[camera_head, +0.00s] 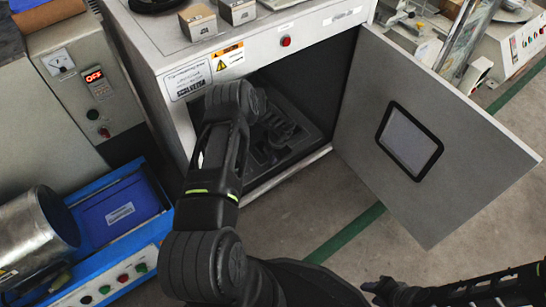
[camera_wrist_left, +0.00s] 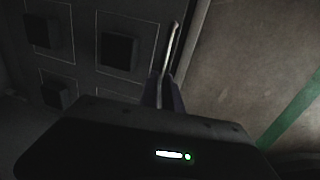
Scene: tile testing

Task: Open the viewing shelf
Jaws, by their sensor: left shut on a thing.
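The cabinet (camera_head: 185,115) is white-grey, and its door (camera_head: 365,110) with a dark-framed window (camera_head: 409,140) stands wide open to the right. Inside is a dark viewing shelf (camera_head: 285,140) with raised shapes; in the left wrist view it is a dark panel (camera_wrist_left: 85,75) with square blocks. My left arm reaches into the cabinet opening, and its wrist hides the gripper in the head view. In the left wrist view my left gripper (camera_wrist_left: 163,92) is shut on a thin pale bar (camera_wrist_left: 172,48) at the panel's edge. My right gripper (camera_head: 388,289) is low at the right, its jaws unclear, away from the cabinet.
Small boxes (camera_head: 197,22) stand on the cabinet top. At the left are a control unit (camera_head: 85,80), a blue bin (camera_head: 118,212) and a metal cylinder (camera_head: 35,235). The floor with a green line (camera_head: 345,235) is open in front of and below the door.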

